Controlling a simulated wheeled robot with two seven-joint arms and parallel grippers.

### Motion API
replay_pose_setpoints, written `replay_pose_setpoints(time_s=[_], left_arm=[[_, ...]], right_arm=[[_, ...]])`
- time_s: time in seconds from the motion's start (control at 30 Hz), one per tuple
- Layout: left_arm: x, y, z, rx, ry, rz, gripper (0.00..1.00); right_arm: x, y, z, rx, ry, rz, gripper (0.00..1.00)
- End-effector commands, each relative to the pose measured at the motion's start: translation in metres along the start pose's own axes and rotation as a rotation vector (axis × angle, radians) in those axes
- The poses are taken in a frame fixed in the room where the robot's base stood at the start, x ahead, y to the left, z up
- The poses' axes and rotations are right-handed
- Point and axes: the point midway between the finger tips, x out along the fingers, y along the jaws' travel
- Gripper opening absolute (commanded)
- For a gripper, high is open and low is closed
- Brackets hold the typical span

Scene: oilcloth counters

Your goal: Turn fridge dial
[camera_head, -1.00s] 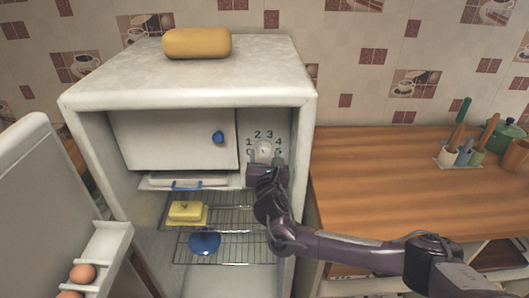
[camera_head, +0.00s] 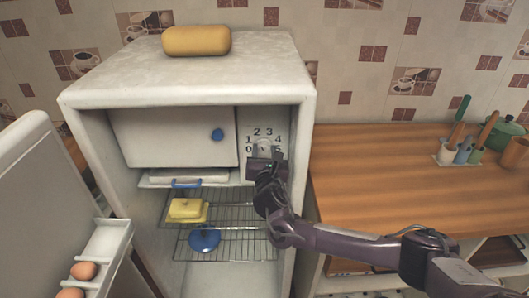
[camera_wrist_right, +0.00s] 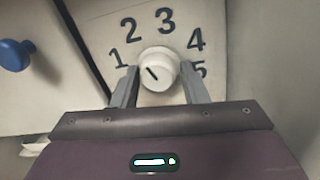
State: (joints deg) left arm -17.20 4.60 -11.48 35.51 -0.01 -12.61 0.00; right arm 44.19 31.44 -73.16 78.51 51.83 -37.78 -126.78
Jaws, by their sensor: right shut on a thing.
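The fridge dial (camera_wrist_right: 158,70) is a round white knob on the pale panel inside the open fridge, ringed by dark numbers. The numbers 1 to 5 show in the right wrist view, the 5 partly covered by a finger. A short dark mark on the knob slants to the upper left there. My right gripper (camera_wrist_right: 159,88) is shut on the dial, one finger at each side. In the head view the gripper (camera_head: 267,155) covers the lower part of the dial (camera_head: 264,145). My left gripper is not in view.
The fridge (camera_head: 80,97) holds a freezer door with a blue knob (camera_head: 217,135), wire shelves, a yellow butter dish (camera_head: 187,209) and a blue lid-like thing (camera_head: 204,240). Its open door (camera_head: 45,190) holds eggs. A yellow loaf-shaped thing (camera_head: 196,41) lies on top. A wooden counter (camera_head: 390,165) stands right.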

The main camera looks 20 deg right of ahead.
Motion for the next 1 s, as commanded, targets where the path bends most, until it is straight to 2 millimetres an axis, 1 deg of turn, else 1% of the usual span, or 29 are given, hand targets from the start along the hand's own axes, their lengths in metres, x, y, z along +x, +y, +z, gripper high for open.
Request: replay_pose_setpoints(time_s=[0.27, 0.8, 1.0], left_arm=[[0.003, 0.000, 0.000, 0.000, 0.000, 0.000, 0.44], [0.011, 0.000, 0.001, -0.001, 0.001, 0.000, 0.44], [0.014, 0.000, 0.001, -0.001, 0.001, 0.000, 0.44]], right_arm=[[0.000, 0.001, 0.000, 0.095, -0.005, 0.002, 0.18], [0.000, 0.002, 0.000, 0.527, -0.029, 0.007, 0.17], [0.001, 0.003, 0.002, 0.658, -0.038, 0.009, 0.17]])
